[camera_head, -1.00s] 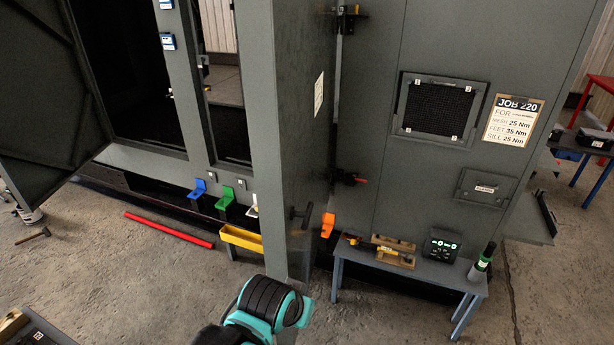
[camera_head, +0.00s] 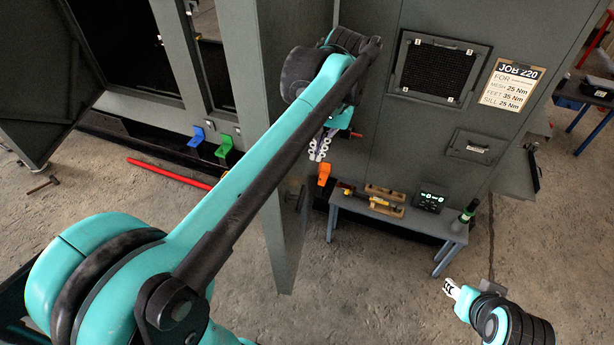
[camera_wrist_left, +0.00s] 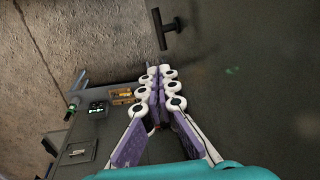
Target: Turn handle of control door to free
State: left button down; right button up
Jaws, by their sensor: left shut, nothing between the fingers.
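The control door (camera_head: 285,235) stands open as a grey panel jutting toward me in the head view. Its dark handle (camera_head: 299,197) is small there, low on the right-hand face. In the left wrist view a black T-shaped handle (camera_wrist_left: 168,27) stands out from the grey panel, beyond the fingertips. My left gripper (camera_head: 320,147) is shut and empty, above the handle in the head view and apart from it. Its fingers (camera_wrist_left: 158,75) lie together in the left wrist view. My right gripper (camera_head: 450,287) is low at the right, far from the door; its jaw opening is unclear.
A grey bench (camera_head: 400,217) with tools and a lit device (camera_head: 430,202) stands right of the door. An orange bracket (camera_head: 323,173) sits close beside the door. A red bar (camera_head: 168,172) lies on the floor at left. My left arm hides much of the enclosure.

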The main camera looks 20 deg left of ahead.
pick_arm(q)
jog(key=p, duration=0.1)
send_near(305, 190)
jog(key=f, duration=0.2)
jog(key=a+f, duration=0.1)
jog(key=f, duration=0.3)
jog(key=shift+w+a+f, duration=0.25)
jog(key=shift+f, duration=0.1)
pick_arm(e)
jog(key=shift+s+r, duration=0.15)
jog(key=shift+r, duration=0.5)
jog(key=shift+f, duration=0.1)
pick_arm(q)
jog(key=shift+f+b, duration=0.55)
jog(key=shift+b, duration=0.1)
jog(key=shift+s+r, duration=0.1)
jog(key=shift+s, duration=0.05)
pick_arm(e)
jog(key=shift+s+d+f, duration=0.1)
jog(key=shift+f, duration=0.4)
